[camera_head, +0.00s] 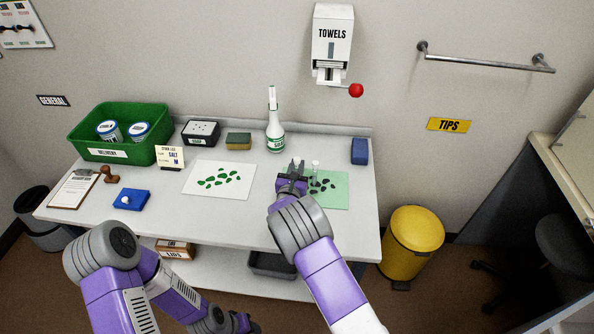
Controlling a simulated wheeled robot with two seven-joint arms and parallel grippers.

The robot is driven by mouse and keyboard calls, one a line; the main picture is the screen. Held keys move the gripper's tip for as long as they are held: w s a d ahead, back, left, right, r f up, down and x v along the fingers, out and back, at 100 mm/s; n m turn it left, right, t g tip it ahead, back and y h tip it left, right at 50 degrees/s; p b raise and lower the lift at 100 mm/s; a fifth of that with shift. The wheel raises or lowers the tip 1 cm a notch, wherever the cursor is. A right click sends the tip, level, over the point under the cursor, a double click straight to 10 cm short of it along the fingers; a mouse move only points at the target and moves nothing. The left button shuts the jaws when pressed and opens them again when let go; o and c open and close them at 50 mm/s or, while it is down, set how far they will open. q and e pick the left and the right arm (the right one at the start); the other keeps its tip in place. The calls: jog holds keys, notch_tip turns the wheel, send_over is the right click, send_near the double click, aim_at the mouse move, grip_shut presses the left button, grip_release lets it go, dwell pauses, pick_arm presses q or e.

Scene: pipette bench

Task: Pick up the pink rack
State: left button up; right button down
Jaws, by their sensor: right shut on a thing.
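No pink rack can be made out in the head view. My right gripper (294,176) is over the left part of the green mat (337,200), near the back of the white bench. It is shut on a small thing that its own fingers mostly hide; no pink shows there. A small clear vial (315,168) with a pale top stands upright just right of the fingers. My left gripper (243,324) is low at the bottom edge, below the bench top, small and dark. Its finger opening cannot be made out.
Dark leaf shapes lie on the green mat. A white sheet (205,166) with green leaf shapes lies left of it. A blue block (359,151) is at the back right. A green bin (87,144) stands at left.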

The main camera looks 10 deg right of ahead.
jog(key=shift+f, duration=0.45)
jog(key=shift+f, duration=0.2)
jog(key=c, duration=1)
grip_release()
jog(key=shift+r, duration=0.1)
